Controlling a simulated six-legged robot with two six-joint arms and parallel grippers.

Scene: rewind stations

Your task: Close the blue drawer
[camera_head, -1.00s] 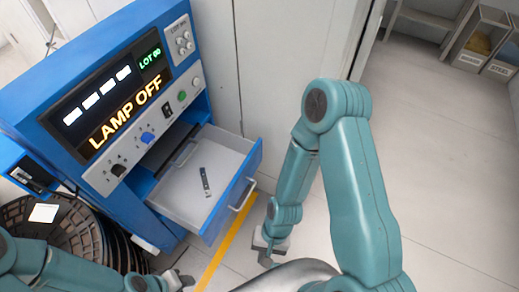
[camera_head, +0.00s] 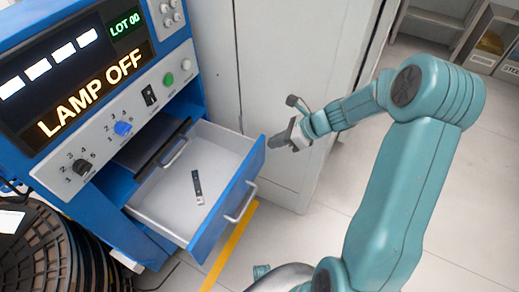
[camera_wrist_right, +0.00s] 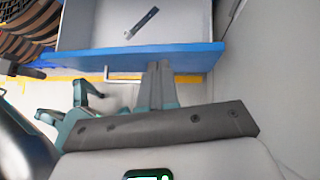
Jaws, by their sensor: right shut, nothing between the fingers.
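The blue drawer (camera_head: 222,215) is pulled out from the blue machine, with its white tray showing. A small dark stick-like item (camera_head: 197,187) lies in it. The drawer's blue front also crosses the right wrist view (camera_wrist_right: 100,62), its handle (camera_wrist_right: 113,78) on the outer side. My right gripper (camera_head: 272,142) is shut and empty, close to the far upper corner of the drawer front. In the right wrist view its fingers (camera_wrist_right: 158,70) point at the front's top edge. I cannot tell whether they touch it.
The blue machine's panel (camera_head: 105,105) reads LAMP OFF above the drawer. Black reels (camera_head: 45,250) stand at lower left. A pale cabinet (camera_head: 290,90) rises behind the drawer and right gripper. A yellow line (camera_head: 235,240) marks the open floor in front.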

